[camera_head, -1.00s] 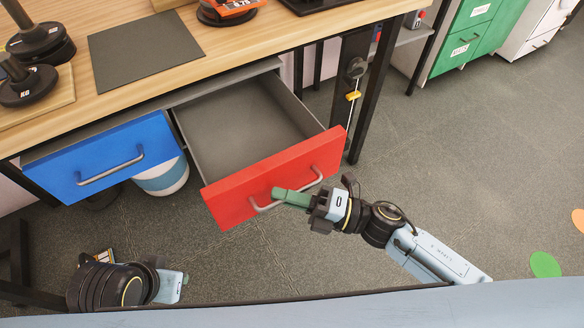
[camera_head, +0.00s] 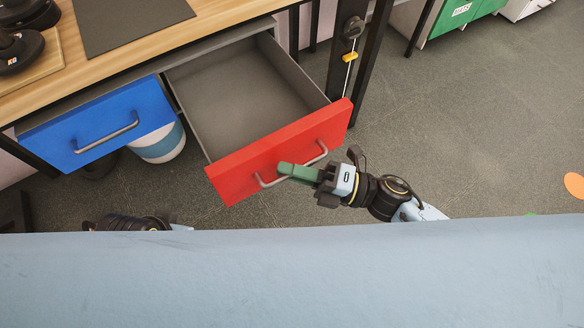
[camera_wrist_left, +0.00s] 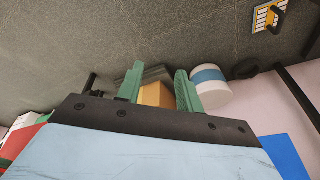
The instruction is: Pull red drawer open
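The red drawer (camera_head: 240,176) is pulled out of the table, and its empty grey inside shows from above. Its grey bar handle (camera_head: 322,152) is on the front face. My right gripper (camera_head: 298,172) is at the handle, its green fingers close together across the bar; it looks shut on it. My left arm is low at the left in the head view, its gripper largely hidden behind my body. In the left wrist view my left gripper (camera_wrist_left: 158,88) has its green fingers apart, with no object visibly held.
A blue drawer (camera_head: 100,128) is shut to the left of the red one. A white and blue bin (camera_head: 160,146) stands on the floor below it. A dark table leg (camera_head: 362,75) is right of the red drawer. Open floor lies to the right.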

